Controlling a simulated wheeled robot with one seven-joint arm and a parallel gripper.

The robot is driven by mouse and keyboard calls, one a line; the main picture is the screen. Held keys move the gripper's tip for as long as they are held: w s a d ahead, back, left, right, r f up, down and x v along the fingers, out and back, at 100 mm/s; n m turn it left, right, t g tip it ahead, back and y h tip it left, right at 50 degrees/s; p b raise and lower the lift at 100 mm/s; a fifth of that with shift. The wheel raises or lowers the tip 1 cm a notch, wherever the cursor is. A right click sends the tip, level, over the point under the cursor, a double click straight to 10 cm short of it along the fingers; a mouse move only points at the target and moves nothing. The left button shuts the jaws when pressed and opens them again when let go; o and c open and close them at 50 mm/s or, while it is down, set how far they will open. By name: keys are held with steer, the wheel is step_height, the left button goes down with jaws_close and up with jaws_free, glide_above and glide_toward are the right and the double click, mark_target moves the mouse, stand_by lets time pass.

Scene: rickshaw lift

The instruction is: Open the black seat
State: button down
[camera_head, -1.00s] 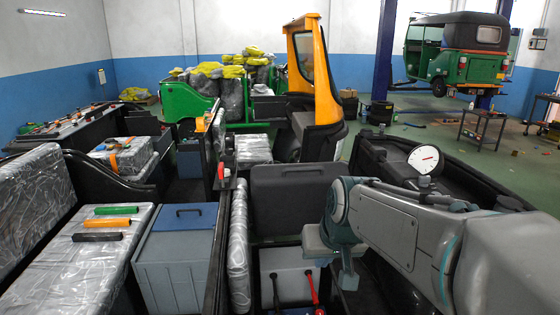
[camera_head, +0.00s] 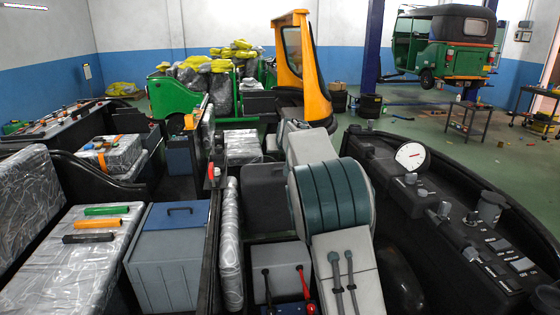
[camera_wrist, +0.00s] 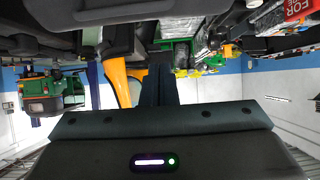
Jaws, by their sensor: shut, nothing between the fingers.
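The black seat (camera_head: 262,196) is in the middle of the head view, its right part hidden behind my arm. A grey box with a red-handled lever (camera_head: 304,282) is in front of it. In the wrist view, which looks upside down, my gripper (camera_wrist: 160,68) shows as dark fingers close together with nothing between them. A dark surface (camera_wrist: 110,12) lies along the top of that view; I cannot tell whether it is the seat. In the head view my arm hides my gripper, and contact with the seat cannot be told.
A plastic-wrapped narrow cushion (camera_head: 230,245) stands left of the seat. A grey box with a blue lid (camera_head: 170,255) is further left. A black dashboard with a white gauge (camera_head: 411,156) is at right. An orange cab frame (camera_head: 312,65) stands behind. Open floor lies at far right.

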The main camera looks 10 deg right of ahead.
steer(key=p, duration=0.4)
glide_above(280, 168)
steer(key=w, duration=0.3)
steer(key=f, duration=0.5)
steer(key=shift+w, duration=0.2)
steer(key=shift+s+f, duration=0.3)
steer(key=shift+f, duration=0.05)
steer(key=shift+s+f, duration=0.3)
steer(key=shift+s, duration=0.35)
steer(key=shift+s+f, duration=0.7)
